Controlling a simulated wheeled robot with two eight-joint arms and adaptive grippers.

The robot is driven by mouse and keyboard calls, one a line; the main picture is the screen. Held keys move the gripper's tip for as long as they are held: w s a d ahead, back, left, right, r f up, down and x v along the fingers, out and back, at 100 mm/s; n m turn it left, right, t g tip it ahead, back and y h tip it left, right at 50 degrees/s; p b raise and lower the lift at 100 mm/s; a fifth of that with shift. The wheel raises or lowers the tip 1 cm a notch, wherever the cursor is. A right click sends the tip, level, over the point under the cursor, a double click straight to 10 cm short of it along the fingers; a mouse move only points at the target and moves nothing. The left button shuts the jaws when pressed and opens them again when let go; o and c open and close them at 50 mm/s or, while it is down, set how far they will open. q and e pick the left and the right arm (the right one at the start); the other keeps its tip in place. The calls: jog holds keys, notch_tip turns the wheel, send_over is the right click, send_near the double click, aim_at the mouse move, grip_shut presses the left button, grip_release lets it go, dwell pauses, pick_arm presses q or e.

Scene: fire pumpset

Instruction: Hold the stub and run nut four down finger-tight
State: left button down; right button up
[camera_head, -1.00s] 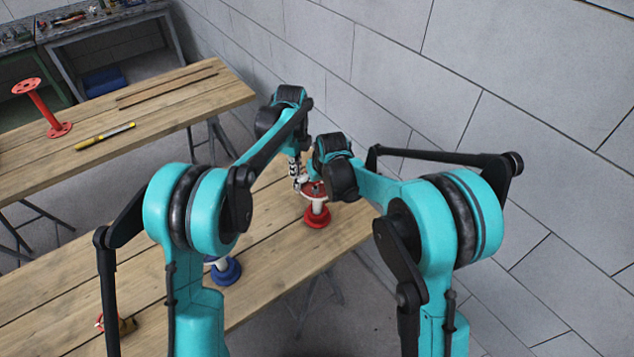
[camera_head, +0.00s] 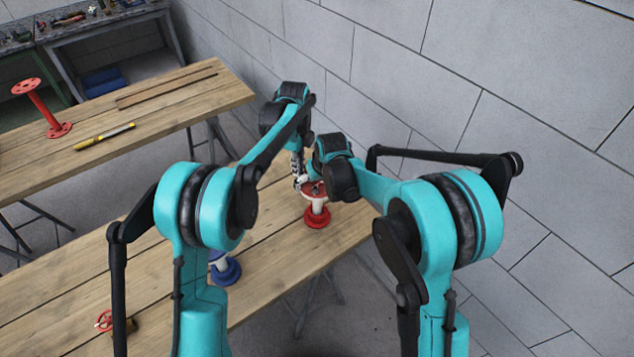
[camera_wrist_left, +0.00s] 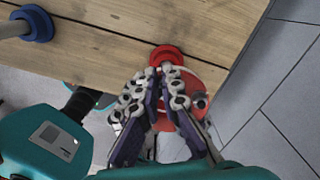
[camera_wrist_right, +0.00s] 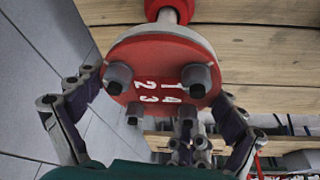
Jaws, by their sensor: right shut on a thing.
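The stub (camera_head: 316,214) stands upright on the near bench, with a white pipe between red flanges. In the right wrist view its numbered red flange (camera_wrist_right: 160,62) carries dark nuts on its studs. Nut four (camera_wrist_right: 187,109) sits at the lower right, beside the numeral 4. My right gripper (camera_wrist_right: 155,88) has its fingers on opposite sides of this flange and is shut on the stub. My left gripper (camera_wrist_left: 161,76) is over the flange with its fingertips close together. It also shows beside nut four in the right wrist view (camera_wrist_right: 188,142). Whether its tips grip the nut is unclear.
A blue-flanged piece (camera_head: 226,270) and a small red handwheel part (camera_head: 105,320) are on the near bench. The far bench holds a red flanged pipe (camera_head: 43,108) and a yellow-black tool (camera_head: 104,136). A grey block wall (camera_head: 480,80) rises close behind.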

pick_arm(q)
jog(key=shift+d, duration=0.25)
pick_arm(e)
jog(key=shift+a, duration=0.3)
jog(key=shift+d, duration=0.2)
pick_arm(q)
notch_tip(320, 180, up, 6)
jog(key=shift+w+a, duration=0.3)
jog(key=shift+a, duration=0.15)
notch_tip(320, 180, down, 6)
jog(key=s, duration=0.1)
jog(key=shift+s+a, duration=0.15)
jog(key=shift+a, duration=0.1)
dwell(0.4)
jog(key=shift+s+d, duration=0.15)
jog(key=shift+d, duration=0.2)
dwell(0.6)
jog(key=shift+d, duration=0.2)
dwell(0.5)
